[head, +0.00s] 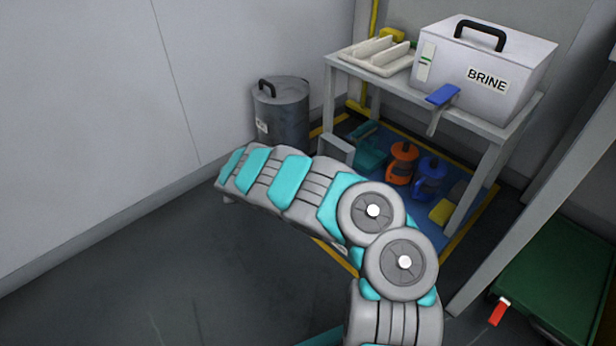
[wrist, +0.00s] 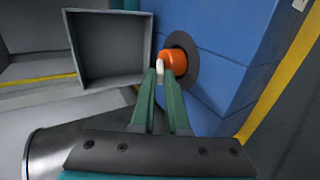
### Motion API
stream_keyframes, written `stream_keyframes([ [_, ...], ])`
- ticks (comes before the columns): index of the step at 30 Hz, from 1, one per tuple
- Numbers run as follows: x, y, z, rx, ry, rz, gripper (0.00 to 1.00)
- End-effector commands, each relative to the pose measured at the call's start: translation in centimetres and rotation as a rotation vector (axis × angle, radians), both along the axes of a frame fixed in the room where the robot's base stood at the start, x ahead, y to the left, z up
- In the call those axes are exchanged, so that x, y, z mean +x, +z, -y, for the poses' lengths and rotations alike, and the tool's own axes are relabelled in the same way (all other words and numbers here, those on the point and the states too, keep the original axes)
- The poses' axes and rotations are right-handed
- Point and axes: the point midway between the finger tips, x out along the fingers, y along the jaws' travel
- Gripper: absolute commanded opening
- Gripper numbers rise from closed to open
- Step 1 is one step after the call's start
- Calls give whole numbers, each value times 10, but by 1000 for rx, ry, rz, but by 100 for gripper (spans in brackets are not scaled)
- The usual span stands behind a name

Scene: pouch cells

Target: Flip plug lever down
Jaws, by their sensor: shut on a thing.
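In the wrist view an orange plug (wrist: 175,62) sits in a dark grey round plate (wrist: 190,68) on a blue panelled surface. A small pale lever (wrist: 160,66) stands at its left side. My gripper (wrist: 161,73) has its two green fingers close together, shut on the pale lever at the tips. The fingertips hide part of the lever, so its exact tilt is hard to tell. In the head view my arm reaches up and left; the gripper, plug and lever cannot be made out there.
An open grey box (wrist: 77,50) is close left of the plug. The head view shows a grey drum (head: 283,115), a table (head: 470,122) bearing a box marked BRINE (head: 500,62), orange (head: 402,160) and blue (head: 429,178) items below, and a green cart (head: 560,270).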

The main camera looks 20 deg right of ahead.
Motion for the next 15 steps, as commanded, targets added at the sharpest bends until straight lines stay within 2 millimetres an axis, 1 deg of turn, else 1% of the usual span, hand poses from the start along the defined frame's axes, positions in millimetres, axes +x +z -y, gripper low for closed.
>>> stream_keyframes([
  [1, -1, -6, -3, -24, 3, 5, 0],
  [15, -4, -23, -7, -300, -2, 103, 0],
])
